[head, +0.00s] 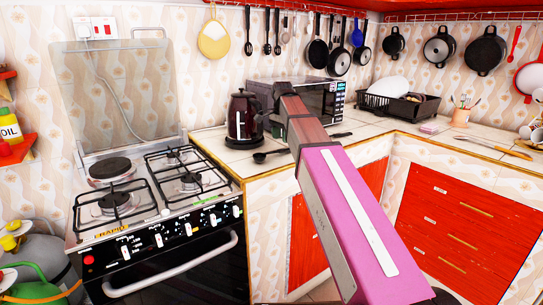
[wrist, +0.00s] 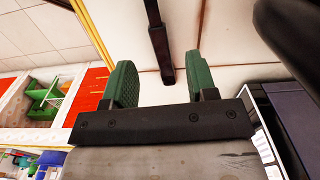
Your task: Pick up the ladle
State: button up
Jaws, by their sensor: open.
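The black ladle (head: 261,157) lies on the tiled counter in front of the microwave. Its bowl shows left of my arm, and my arm hides part of its length. A dark piece to the right of the arm looks like its handle end. In the wrist view a long dark handle (wrist: 158,42), seemingly the ladle's, runs down from the top edge and ends between my fingers in the picture. My gripper (wrist: 160,75) is open, with two green fingers apart and nothing held. I cannot tell how far the handle is from the fingertips. The fingers are not clear in the head view.
A dark kettle (head: 243,117) stands on the counter just behind the ladle. The microwave (head: 325,100) is behind my arm. A gas stove (head: 150,200) is at the left, and a black dish rack (head: 392,106) is at the right. Pans and utensils hang on the wall.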

aim_at(281, 150)
jog(key=shift+f, duration=2.75)
grip_shut()
